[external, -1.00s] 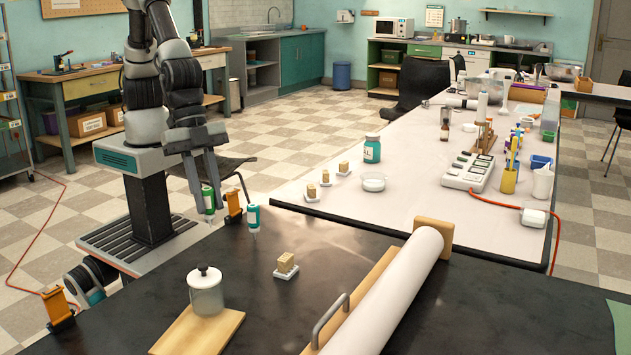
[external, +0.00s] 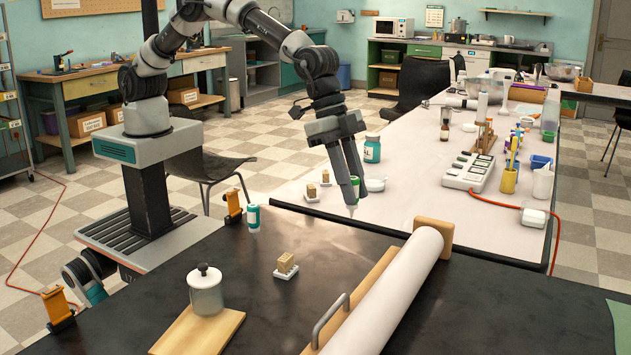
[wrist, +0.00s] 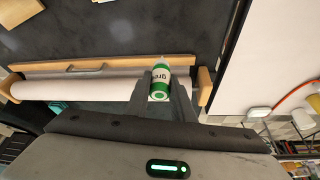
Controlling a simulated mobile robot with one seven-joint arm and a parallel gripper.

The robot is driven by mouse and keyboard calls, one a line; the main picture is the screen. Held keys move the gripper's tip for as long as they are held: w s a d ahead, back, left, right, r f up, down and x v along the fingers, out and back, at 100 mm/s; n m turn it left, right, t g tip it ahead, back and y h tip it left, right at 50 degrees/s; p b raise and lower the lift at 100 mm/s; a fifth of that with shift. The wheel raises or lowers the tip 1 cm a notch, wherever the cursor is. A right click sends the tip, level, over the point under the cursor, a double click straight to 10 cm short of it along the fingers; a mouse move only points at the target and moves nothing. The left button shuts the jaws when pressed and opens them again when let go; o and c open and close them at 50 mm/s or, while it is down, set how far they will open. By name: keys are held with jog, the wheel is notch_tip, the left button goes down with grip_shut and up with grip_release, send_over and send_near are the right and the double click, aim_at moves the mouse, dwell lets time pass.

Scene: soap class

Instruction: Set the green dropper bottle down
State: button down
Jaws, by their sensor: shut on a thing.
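The green dropper bottle (external: 355,186) is held between the fingers of my gripper (external: 354,190), tip pointing down, near the back edge of the black table (external: 200,258) by the white table. In the wrist view the bottle (wrist: 160,78) has a green and white label and sits between both fingertips (wrist: 162,88). The fingers hide part of it in the external view. It appears to be above the surface; the exact gap cannot be told. A similar teal dropper bottle (external: 253,219) stands on the black table to the left.
A paper roll on a wooden holder (external: 395,285) lies just right and in front. A soap block on a small dish (external: 286,266) and a lidded jar (external: 206,291) stand on the black table. The white table (external: 405,200) holds a teal-labelled jar (external: 372,149) and small blocks.

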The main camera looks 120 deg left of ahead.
jog(key=shift+w+a+f, duration=0.1)
jog(key=shift+w+a, duration=0.2)
jog(key=shift+a, duration=0.15)
notch_tip(320, 180, down, 10)
jog(key=shift+w+a+r+b, duration=0.1)
jog(key=shift+b, duration=0.5)
jog(key=shift+f, duration=0.2)
jog(key=c, duration=1.5)
grip_release()
jog(key=shift+c, duration=0.2)
